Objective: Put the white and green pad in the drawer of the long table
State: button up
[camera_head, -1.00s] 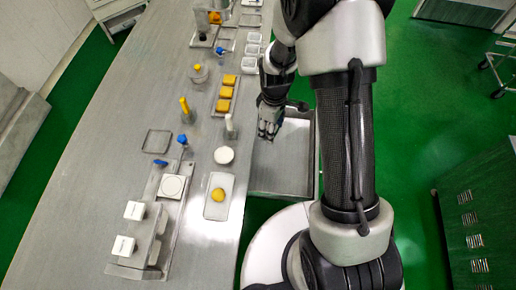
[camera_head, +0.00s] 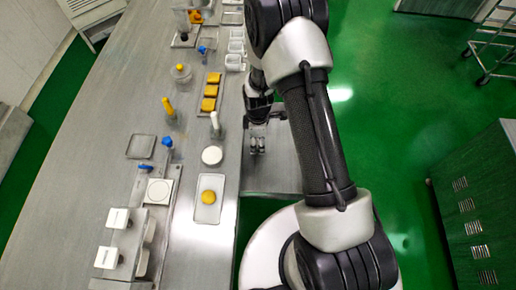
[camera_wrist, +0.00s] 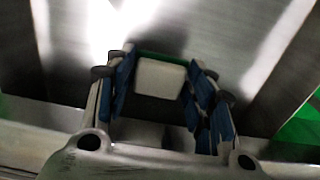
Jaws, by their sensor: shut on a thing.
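The white and green pad (camera_wrist: 160,78) sits between the blue-lined fingers of my gripper (camera_wrist: 160,92) in the wrist view, its white face towards me and a green edge along its top. My gripper (camera_head: 257,148) is shut on it. In the head view the gripper is over the open drawer (camera_head: 280,172), which sticks out from the right side of the long table (camera_head: 100,165). My arm covers part of the drawer. The pad cannot be made out in the head view. The drawer's metal floor (camera_wrist: 225,35) shows behind the pad; how far above it the pad is, I cannot tell.
The table holds a tray with a yellow piece (camera_head: 209,195), a white round dish (camera_head: 212,156), a white bottle (camera_head: 215,124), yellow blocks (camera_head: 209,104) and a machine with white boxes (camera_head: 118,218). A grey cabinet (camera_head: 485,210) stands at right. Green floor lies between.

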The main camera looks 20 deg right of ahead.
jog(key=shift+f+b, duration=0.6)
jog(key=shift+f, duration=1.65)
jog(key=shift+f, duration=0.2)
jog(key=o, duration=1)
jog(key=shift+r, duration=0.1)
